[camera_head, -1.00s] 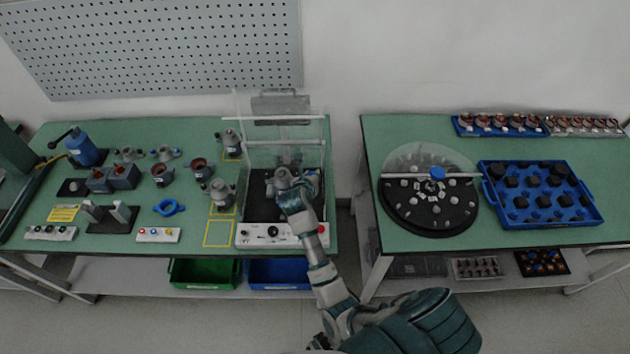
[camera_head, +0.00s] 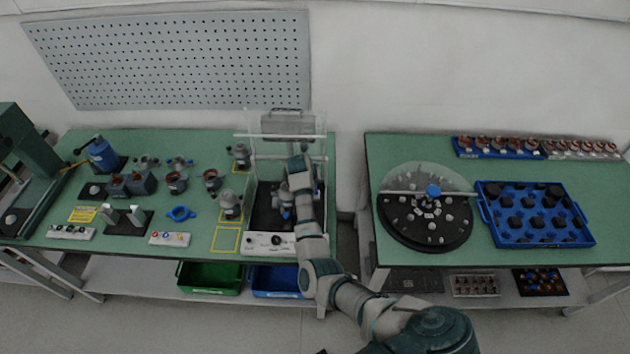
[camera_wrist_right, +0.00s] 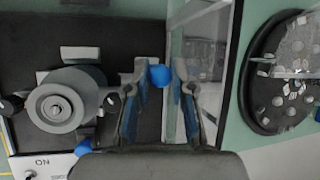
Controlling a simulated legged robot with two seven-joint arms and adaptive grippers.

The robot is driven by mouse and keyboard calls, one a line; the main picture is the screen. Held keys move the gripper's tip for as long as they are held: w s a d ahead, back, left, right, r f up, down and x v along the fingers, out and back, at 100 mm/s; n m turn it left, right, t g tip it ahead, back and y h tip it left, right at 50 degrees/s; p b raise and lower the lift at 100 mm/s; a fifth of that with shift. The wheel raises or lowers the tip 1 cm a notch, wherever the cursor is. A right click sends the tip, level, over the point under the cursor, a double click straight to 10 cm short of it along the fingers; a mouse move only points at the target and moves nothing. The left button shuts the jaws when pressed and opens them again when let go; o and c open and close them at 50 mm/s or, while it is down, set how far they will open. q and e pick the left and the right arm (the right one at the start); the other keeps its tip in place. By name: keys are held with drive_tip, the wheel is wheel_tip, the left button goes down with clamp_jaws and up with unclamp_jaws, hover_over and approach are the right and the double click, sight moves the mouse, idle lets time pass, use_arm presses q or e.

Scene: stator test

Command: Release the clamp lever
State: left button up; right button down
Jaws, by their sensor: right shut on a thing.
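The test fixture (camera_head: 270,243) has a dark bed, a white front panel and a raised clear cover (camera_head: 268,148). In the right wrist view a round grey stator (camera_wrist_right: 60,103) lies on the dark bed. A blue ball knob (camera_wrist_right: 159,75), seemingly the clamp lever's end, sits between the fingertips of my right gripper (camera_wrist_right: 160,78). That gripper is shut on the knob, right of the stator. The rest of the lever is not clear. In the head view my right arm reaches over the fixture and largely hides the gripper. My left gripper is not in view.
A clear side panel (camera_wrist_right: 205,75) stands close to the right finger. A second blue knob (camera_wrist_right: 83,148) is at the stator's lower right. Several motor parts stand on the left bench (camera_head: 130,232). A round dial (camera_head: 425,232) and a blue tray (camera_head: 535,238) are on the right bench.

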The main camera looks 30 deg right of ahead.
drive_tip(key=shift+w, duration=0.1)
idle(0.3)
drive_tip(key=c, duration=1.3)
unclamp_jaws()
drive_tip(key=shift+o, duration=0.2)
drive_tip(key=shift+w+f, duration=0.1)
drive_tip(key=shift+w, duration=0.05)
drive_tip(key=shift+a+r, duration=0.15)
drive_tip(key=shift+r, duration=0.15)
drive_tip(key=v, duration=0.7)
drive_tip(key=shift+f, duration=0.15)
drive_tip(key=shift+f, duration=0.1)
